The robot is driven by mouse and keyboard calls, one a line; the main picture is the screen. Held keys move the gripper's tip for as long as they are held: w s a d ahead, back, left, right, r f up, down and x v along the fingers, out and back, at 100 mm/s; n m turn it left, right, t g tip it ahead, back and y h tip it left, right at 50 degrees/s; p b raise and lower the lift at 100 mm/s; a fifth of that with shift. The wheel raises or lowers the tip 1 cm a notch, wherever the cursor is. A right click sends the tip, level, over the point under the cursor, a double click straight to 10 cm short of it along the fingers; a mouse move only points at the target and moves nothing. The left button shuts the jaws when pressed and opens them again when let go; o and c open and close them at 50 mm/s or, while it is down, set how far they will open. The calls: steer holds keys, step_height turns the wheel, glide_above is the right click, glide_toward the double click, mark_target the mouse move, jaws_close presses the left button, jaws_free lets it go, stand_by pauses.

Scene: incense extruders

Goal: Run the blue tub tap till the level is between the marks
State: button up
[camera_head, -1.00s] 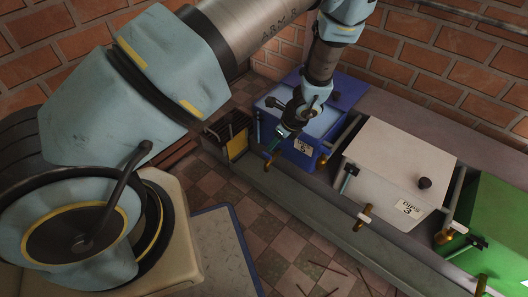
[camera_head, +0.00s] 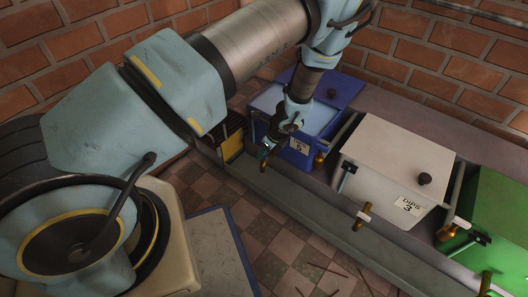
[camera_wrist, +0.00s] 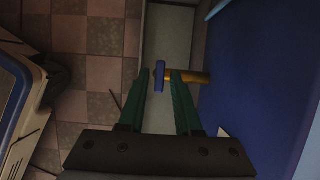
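The blue tub (camera_head: 297,138) stands against the wall side with its top uncovered and pale liquid (camera_head: 312,118) inside. Its front label is partly readable. A brass tap (camera_wrist: 190,77) with a blue handle (camera_wrist: 159,76) sticks out from the blue tub's front in the wrist view. My gripper (camera_wrist: 160,74) is over the tap, its two green fingers apart with the blue handle between the tips. A gap shows on the handle's left; contact on its right is unclear. My gripper (camera_head: 268,151) hides most of this tap in the head view. Level marks are not readable.
The blue lid (camera_head: 335,88) lies behind the tub. A closed white tub (camera_head: 397,162) and a green tub (camera_head: 500,210) stand to the right, with brass fittings in front. A long grey trough (camera_head: 310,208) runs below. A dark basket with a yellow panel (camera_head: 232,146) is at left.

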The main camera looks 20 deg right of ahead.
jaws_close()
steer(key=shift+w+r+n+p, duration=0.1)
steer(key=shift+r+n+p, duration=0.15)
steer(key=shift+n+p, duration=0.45)
steer(key=n, duration=0.1)
steer(key=n+y+p, duration=0.1)
steer(key=n+g, duration=0.1)
steer(key=shift+d+f+y, duration=0.1)
steer(key=shift+f+y, duration=0.15)
steer(key=shift+y, duration=0.05)
steer(key=shift+o, duration=1.3)
jaws_free()
